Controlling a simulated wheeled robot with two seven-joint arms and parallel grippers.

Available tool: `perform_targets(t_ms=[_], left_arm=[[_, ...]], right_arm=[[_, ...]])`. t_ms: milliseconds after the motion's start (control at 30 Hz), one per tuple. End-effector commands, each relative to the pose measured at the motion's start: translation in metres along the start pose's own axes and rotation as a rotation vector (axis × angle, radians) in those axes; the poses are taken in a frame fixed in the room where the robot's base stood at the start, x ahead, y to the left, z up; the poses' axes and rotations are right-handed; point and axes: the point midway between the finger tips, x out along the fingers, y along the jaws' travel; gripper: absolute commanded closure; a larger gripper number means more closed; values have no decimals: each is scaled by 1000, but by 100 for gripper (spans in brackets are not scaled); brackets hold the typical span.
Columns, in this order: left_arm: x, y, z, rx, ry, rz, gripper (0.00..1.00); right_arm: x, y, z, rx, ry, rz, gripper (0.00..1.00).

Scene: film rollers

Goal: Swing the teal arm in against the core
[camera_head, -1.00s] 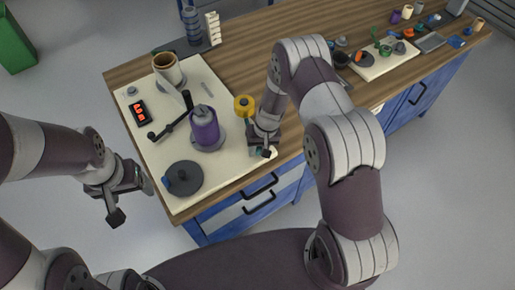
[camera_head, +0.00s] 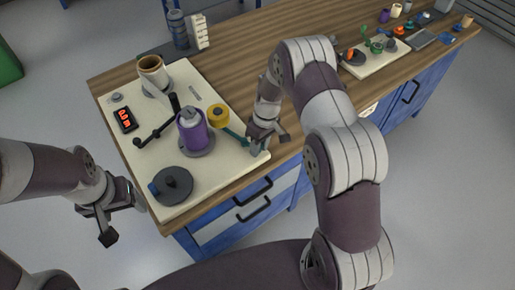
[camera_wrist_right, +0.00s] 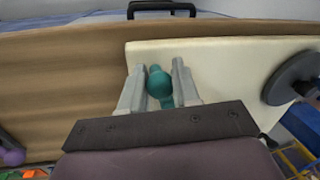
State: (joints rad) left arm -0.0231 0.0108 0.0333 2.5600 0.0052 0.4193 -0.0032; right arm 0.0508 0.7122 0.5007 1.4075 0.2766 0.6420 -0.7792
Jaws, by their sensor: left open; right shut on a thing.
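The purple-wrapped core (camera_head: 193,131) stands upright on a round grey base on the cream board (camera_head: 225,172). The teal arm (camera_head: 236,137) lies to its right, with a yellow roller (camera_head: 218,115) at its inner end. The yellow roller is close beside the core; I cannot tell whether they touch. My right gripper (camera_head: 259,147) is at the arm's outer end, near the board's right edge. In the right wrist view its fingers (camera_wrist_right: 158,75) are shut on the arm's teal knob (camera_wrist_right: 159,84). My left gripper (camera_head: 122,215) is open and empty, off the table's left edge.
A black arm (camera_head: 156,130) lies left of the core. Another crowded board (camera_head: 372,63) lies far right. Bare wood separates the boards.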

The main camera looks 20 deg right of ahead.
Motion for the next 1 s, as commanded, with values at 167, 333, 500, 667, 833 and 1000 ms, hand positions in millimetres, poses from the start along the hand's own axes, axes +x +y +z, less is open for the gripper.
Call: perform_targets(t_ms=[167,333,500,667,833,1000], left_arm=[[2,0,0,0,0,0,27],[2,0,0,0,0,0,27],[2,0,0,0,0,0,27],[2,0,0,0,0,0,27],[2,0,0,0,0,0,27],[5,0,0,0,0,0,27]], right_arm=[[-2,2,-1,-26,-1,2,100],[-2,3,-2,-31,-2,3,100],[-3,3,-2,-31,-1,3,100],[-2,3,-2,-30,-1,3,46],[-2,2,-1,-29,-3,2,46],[-10,3,-2,-30,-2,2,46]])
